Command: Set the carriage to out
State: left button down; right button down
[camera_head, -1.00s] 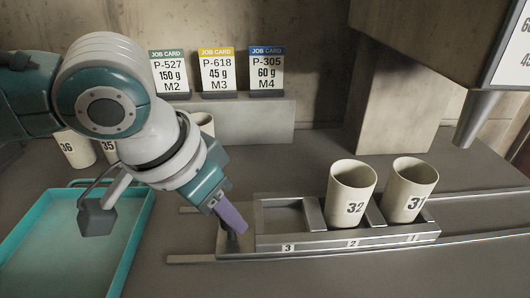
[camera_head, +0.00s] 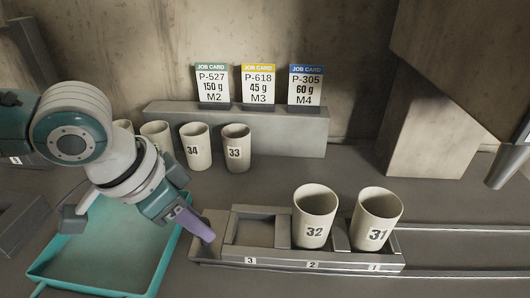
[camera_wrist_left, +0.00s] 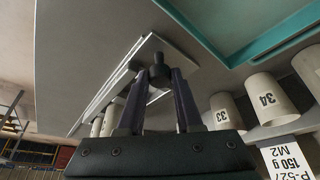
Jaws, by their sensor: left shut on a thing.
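The carriage (camera_head: 325,262) is a grey metal holder with bays labelled 3, 2 and 1, sitting on long rails. Bay 3 is empty. Cup 32 (camera_head: 314,220) stands in bay 2 and cup 31 (camera_head: 374,222) in bay 1. My left gripper (camera_head: 208,236), with purple fingers, is at the carriage's left end. In the left wrist view its fingers (camera_wrist_left: 160,76) are shut on a dark knob (camera_wrist_left: 158,60) at the end of the carriage. The knob is hidden by the fingers in the head view. My right gripper does not show.
A teal tray (camera_head: 165,262) lies close to the carriage's left end. Cups 34 (camera_head: 195,150) and 33 (camera_head: 236,150) and others stand behind, by a ledge (camera_head: 300,135) with three job cards. Bare rails (camera_head: 465,228) run right of the carriage. A spout (camera_head: 510,160) hangs at right.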

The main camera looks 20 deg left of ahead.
pick_arm(q)
jog(key=c, duration=0.6)
grip_release()
jog(key=shift+a, duration=0.25)
jog(key=p+v, duration=0.2)
jog(key=v, duration=0.8)
